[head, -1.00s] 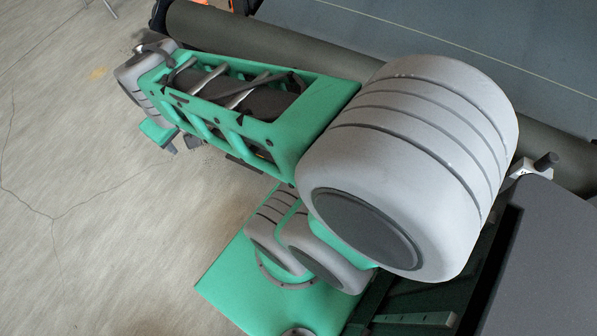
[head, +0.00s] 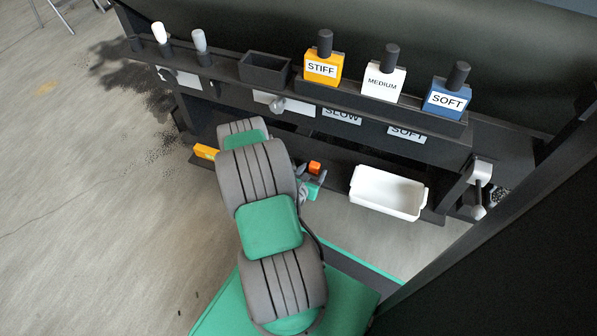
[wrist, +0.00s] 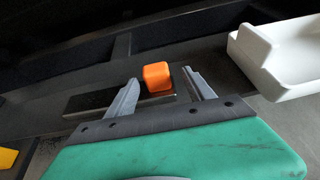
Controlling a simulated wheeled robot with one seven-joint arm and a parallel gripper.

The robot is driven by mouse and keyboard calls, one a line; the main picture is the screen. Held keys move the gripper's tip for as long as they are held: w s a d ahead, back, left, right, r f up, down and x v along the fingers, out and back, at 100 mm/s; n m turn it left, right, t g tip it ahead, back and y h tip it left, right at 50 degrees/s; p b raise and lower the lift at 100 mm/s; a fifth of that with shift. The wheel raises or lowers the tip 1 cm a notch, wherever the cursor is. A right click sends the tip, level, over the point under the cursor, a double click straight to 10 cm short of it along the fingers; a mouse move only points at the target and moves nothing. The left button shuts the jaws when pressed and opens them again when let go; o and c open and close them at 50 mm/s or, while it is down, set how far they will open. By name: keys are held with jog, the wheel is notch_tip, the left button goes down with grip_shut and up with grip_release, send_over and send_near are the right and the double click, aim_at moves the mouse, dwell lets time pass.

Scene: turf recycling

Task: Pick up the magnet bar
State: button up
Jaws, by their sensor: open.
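The magnet bar appears as a dark flat bar (wrist: 88,101) with an orange block-shaped grip (wrist: 157,78) on it, lying on a dark shelf. The orange grip also shows in the head view (head: 315,167), just beyond my gripper (head: 308,184). In the wrist view, my gripper (wrist: 161,75) is open, with one grey finger on each side of the orange grip. I cannot tell whether either finger touches it. My gripper hides part of the bar.
A white tray (head: 388,193) stands right of the gripper on the lower shelf. A yellow-orange object (head: 206,151) lies to the left. Above runs a rack (head: 225,75) with bottles labelled STIFF (head: 322,68), MEDIUM (head: 382,84) and SOFT (head: 446,99).

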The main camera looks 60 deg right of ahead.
aim_at(317, 163)
jog(key=b+x, duration=0.2)
jog(key=x, duration=0.3)
jog(key=shift+w+d+b, duration=0.2)
jog(key=shift+b, duration=0.2)
jog(key=shift+w+d, duration=0.1)
jog(key=shift+d, duration=0.35)
jog(key=shift+c, duration=0.3)
grip_shut()
